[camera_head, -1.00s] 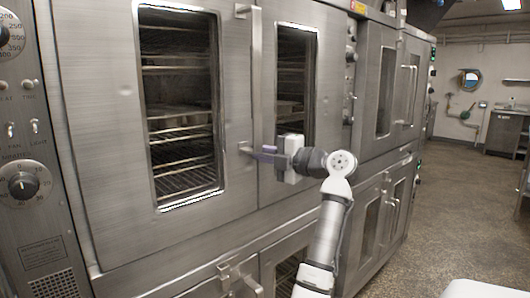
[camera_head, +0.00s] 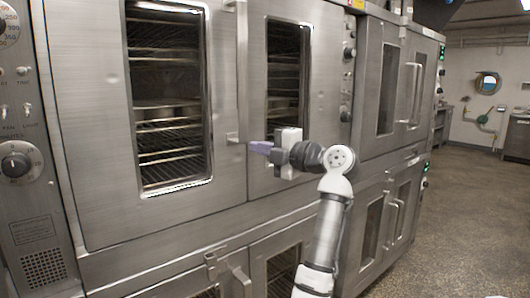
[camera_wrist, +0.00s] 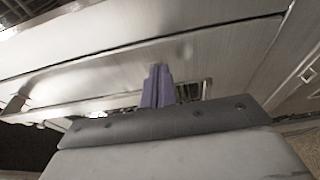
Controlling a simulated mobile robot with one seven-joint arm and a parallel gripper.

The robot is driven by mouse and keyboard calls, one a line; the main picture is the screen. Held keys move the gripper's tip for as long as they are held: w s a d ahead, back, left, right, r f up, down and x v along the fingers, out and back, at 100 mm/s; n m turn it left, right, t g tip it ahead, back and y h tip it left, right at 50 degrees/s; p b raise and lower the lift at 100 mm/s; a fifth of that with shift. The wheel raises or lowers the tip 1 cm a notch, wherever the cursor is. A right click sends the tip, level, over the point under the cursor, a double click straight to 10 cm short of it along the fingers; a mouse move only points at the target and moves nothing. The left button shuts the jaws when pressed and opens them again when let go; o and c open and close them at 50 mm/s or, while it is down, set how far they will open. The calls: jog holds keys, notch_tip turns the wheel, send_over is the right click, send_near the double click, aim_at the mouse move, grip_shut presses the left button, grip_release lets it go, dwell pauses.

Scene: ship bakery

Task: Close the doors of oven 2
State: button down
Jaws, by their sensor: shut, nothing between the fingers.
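The nearest upper oven has a left door (camera_head: 90,130) and a right door (camera_head: 335,100), each with a window. They meet beside a vertical handle (camera_head: 242,75) and look shut or nearly so; a small gap cannot be ruled out. My gripper (camera_head: 259,147) is shut and empty, with purple fingers in front of the right door, just right of the handle's lower end. Whether it touches the door is unclear. The wrist view shows the closed fingers (camera_wrist: 158,88) near a metal surface (camera_wrist: 120,65). No number identifies oven 2.
Lower oven doors (camera_head: 272,250) with a handle (camera_head: 238,280) stand below my gripper. Another oven stack (camera_head: 385,90) stands to the right, its doors shut. Control knobs (camera_head: 16,163) are at far left. The floor (camera_head: 455,200) to the right is clear.

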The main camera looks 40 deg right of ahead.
jog(key=s+d, duration=0.3)
jog(key=d, duration=0.6)
jog(key=shift+d, duration=0.3)
